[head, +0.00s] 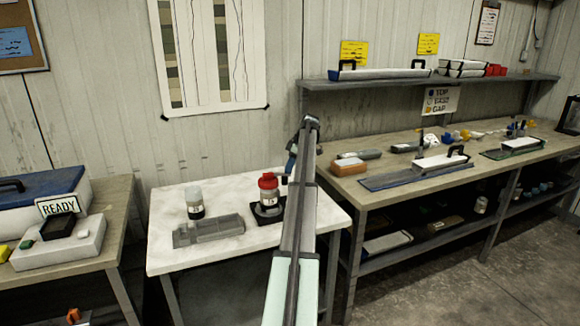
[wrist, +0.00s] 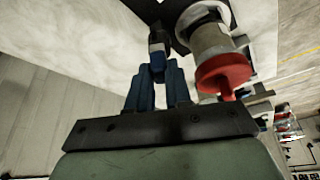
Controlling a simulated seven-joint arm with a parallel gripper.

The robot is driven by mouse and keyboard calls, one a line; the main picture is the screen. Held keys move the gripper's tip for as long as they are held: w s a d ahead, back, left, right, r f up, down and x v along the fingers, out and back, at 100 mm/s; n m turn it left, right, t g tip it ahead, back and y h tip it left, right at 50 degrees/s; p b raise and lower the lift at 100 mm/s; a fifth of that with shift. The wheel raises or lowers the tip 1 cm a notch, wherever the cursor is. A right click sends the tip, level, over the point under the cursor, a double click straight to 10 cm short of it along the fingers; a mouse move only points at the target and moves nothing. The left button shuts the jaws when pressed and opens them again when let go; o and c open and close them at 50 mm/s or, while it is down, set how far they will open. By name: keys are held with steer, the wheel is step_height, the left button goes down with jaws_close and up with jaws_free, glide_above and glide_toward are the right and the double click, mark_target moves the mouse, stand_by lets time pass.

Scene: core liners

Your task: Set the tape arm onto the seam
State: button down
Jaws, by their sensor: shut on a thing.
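My gripper (wrist: 157,68) has dark blue fingers brought together on a small dark part (wrist: 156,38), whose shape is mostly hidden. In the head view my gripper (head: 291,162) is largely behind my arm, over the right part of the white table. The jar's red lid also shows close beside the fingers in the wrist view (wrist: 222,72). I cannot tell for sure which piece is the tape arm, and no seam can be made out.
A grey tray (head: 209,232) and a jar with a dark lower part (head: 195,203) stand on the white table (head: 168,263). The right bench (head: 385,197) holds long trays and handled blocks under a shelf (head: 450,80).

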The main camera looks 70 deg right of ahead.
steer(key=shift+a, duration=0.15)
stand_by(0.5)
steer(key=shift+w+a+m+h, duration=0.15)
steer(key=shift+a+m+h, duration=0.55)
steer(key=shift+m, duration=0.85)
steer(key=shift+w+a+m+h, duration=0.1)
steer(key=shift+a+m+h, duration=0.4)
steer(key=shift+a+m, duration=0.75)
steer(key=shift+w+a+m+h, duration=0.15)
steer(key=shift+a+m+h, duration=0.4)
steer(key=shift+m, duration=1.35)
steer(key=shift+d+g, duration=0.1)
steer(key=shift+g, duration=0.2)
steer(key=c, duration=1)
jaws_free()
steer(key=shift+c, duration=0.2)
steer(key=shift+d, duration=0.15)
